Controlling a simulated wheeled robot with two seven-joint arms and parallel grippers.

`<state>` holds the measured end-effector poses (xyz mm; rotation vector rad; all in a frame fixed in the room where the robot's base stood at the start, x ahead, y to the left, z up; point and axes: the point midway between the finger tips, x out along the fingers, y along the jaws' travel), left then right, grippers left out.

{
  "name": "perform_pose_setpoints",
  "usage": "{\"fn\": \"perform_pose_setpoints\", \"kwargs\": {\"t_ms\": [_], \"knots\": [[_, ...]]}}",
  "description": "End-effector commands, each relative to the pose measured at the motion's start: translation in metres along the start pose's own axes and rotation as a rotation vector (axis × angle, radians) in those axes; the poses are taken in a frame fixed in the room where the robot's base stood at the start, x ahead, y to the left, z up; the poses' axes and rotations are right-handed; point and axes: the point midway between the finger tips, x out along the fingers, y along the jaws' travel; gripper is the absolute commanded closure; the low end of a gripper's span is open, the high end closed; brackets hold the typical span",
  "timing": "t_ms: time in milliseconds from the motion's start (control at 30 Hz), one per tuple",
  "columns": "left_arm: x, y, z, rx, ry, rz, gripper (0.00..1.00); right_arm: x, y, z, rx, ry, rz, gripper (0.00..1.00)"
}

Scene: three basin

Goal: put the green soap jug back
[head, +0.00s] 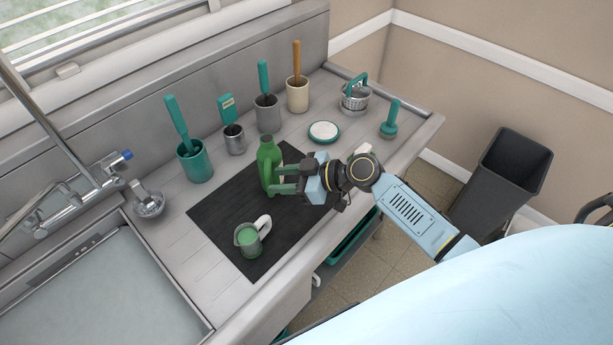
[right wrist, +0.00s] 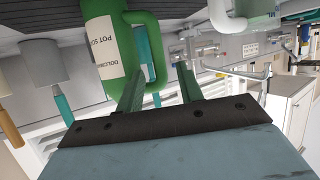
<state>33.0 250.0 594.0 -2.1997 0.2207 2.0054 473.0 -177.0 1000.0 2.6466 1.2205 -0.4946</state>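The green soap jug (head: 268,160) stands upright near the back of the dark mat (head: 215,217) in the head view. In the right wrist view the jug (right wrist: 98,30) shows a white label, with its looped handle toward my gripper. My right gripper (head: 280,180) reaches in from the right, level with the jug's side. Its green fingers (right wrist: 160,85) are apart; one seems to lie inside the handle loop and the other outside, with a gap to the handle. Contact cannot be told. My left gripper is not in view.
A cup of green liquid (head: 247,240) stands at the mat's front. Behind are a teal pot (head: 195,162), metal cup (head: 234,140), grey pot (head: 267,115) and cream pot (head: 297,97). A round dish (head: 323,132) is at right. The sink (head: 90,290) is at left.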

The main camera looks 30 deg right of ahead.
Motion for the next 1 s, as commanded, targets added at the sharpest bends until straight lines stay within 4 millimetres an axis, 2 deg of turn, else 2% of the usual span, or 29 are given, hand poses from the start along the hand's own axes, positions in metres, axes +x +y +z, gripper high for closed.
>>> {"fn": "perform_pose_setpoints", "kwargs": {"t_ms": [33, 200, 400, 567, 1000], "knots": [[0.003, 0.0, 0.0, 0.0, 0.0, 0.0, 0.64, -0.013, 0.001, 0.003, -0.002, -0.004, 0.001, 0.63], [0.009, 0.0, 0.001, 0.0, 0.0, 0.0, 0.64, -0.048, 0.0, 0.003, -0.002, -0.004, 0.0, 0.63], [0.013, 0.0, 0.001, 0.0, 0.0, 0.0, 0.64, -0.075, 0.0, 0.002, 0.0, -0.002, -0.001, 0.63], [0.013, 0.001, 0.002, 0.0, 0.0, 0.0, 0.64, -0.082, 0.0, 0.0, 0.001, 0.0, -0.001, 0.63], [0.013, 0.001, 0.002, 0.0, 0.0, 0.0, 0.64, -0.082, 0.0, 0.0, 0.001, 0.0, -0.001, 0.63]]}}
